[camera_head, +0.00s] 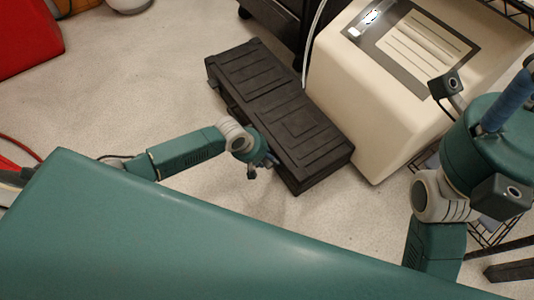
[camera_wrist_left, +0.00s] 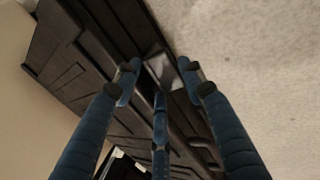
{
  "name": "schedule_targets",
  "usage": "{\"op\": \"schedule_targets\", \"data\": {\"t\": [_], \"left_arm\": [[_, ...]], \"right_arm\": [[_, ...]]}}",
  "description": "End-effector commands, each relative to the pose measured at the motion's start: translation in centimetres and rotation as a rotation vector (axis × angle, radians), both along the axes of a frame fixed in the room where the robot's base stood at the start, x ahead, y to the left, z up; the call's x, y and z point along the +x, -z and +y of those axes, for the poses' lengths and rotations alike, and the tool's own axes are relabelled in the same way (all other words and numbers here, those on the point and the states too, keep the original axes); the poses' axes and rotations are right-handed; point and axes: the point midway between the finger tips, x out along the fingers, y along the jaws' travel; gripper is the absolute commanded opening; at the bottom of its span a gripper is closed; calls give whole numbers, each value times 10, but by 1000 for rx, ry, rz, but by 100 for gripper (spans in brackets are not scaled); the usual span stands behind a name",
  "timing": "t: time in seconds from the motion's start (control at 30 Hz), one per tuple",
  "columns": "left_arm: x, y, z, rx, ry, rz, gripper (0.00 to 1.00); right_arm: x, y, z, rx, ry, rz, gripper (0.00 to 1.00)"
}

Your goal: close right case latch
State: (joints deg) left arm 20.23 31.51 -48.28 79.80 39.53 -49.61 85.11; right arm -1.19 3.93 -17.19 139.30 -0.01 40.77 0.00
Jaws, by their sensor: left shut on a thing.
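The long black case (camera_head: 275,105) lies closed on the floor in the head view, its ribbed lid facing up. My left gripper (camera_head: 270,161) is at the case's near long side, towards its lower right end. In the left wrist view my left gripper (camera_wrist_left: 158,82) has its blue fingers around a small grey latch (camera_wrist_left: 163,70) on the case's side (camera_wrist_left: 92,60) and is shut on it. The latch is hidden in the head view. My right gripper (camera_head: 508,98) is at the right edge, apart from the case; only a blue finger shows clearly.
A large beige machine (camera_head: 375,90) stands right behind the case. A dark cabinet (camera_head: 280,22) is at the top, and a wire rack (camera_head: 488,232) is at the right. Pale floor (camera_head: 140,85) is free left of the case.

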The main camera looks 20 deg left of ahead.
Motion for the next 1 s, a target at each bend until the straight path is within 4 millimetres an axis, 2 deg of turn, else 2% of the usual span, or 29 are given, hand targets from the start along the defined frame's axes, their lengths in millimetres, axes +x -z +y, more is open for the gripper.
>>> {"op": "schedule_targets", "data": {"t": [0.23, 0.27, 0.3, 0.6, 0.73, 0.87, 1.0], "left_arm": [[-1, 1, 4, 13, 9, 0, 0], [-1, 1, 4, 14, 9, 1, 44], [-2, 1, 4, 14, 9, 2, 52], [-3, 2, 2, 8, 6, 5, 53], [-6, -4, 4, 7, 6, 6, 53], [-12, -22, 9, 7, 7, 4, 53], [-21, -49, 16, 8, 7, 3, 53]], "right_arm": [[0, 0, 0, 0, 0, 0, 41], [0, 0, 0, 0, 0, 0, 41], [0, 0, 0, -1, 0, 0, 41], [0, 0, 0, 0, 0, -2, 41], [0, 0, 0, 1, 0, -2, 41], [0, 0, 0, 1, 0, -2, 41], [0, 0, 0, 1, 0, -2, 41]]}}
